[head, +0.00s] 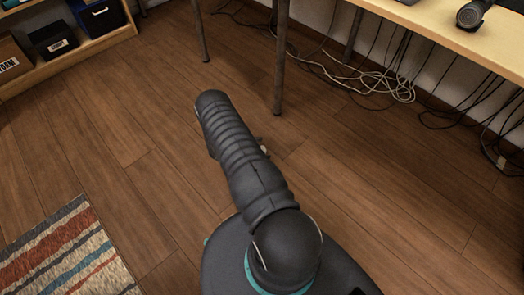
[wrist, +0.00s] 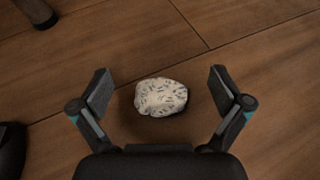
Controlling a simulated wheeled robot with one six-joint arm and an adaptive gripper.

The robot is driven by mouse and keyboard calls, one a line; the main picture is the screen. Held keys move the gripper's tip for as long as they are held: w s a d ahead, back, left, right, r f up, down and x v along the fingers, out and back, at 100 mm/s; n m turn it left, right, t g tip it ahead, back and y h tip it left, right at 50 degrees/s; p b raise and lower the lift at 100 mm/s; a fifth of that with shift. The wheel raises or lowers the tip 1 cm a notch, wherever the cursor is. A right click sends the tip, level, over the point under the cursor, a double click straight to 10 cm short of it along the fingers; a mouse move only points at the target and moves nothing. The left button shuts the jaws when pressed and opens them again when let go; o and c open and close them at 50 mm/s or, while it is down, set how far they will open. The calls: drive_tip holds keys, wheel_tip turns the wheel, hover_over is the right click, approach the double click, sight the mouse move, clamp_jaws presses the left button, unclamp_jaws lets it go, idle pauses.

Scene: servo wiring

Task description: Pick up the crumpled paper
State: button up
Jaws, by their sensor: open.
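The crumpled paper (wrist: 161,97) is a whitish ball with dark print marks. It lies on the wooden floor in the wrist view. My gripper (wrist: 158,88) is open, with one finger to the left of the paper and one to the right. Neither finger touches the paper in the picture. In the head view my arm hides most of the spot, and only a small pale bit shows at the arm's right edge; I cannot tell for sure what it is.
A desk (head: 440,30) stands at the upper right, with dark legs and tangled cables (head: 375,82) on the floor below. A shelf (head: 75,55) with boxes is at the upper left. A striped rug (head: 65,250) lies lower left. The floor between is clear.

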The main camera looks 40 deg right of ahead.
drive_tip(key=shift+d+f, duration=0.1)
drive_tip(key=shift+d, duration=0.1)
drive_tip(key=c, duration=0.8)
drive_tip(key=shift+c, duration=0.2)
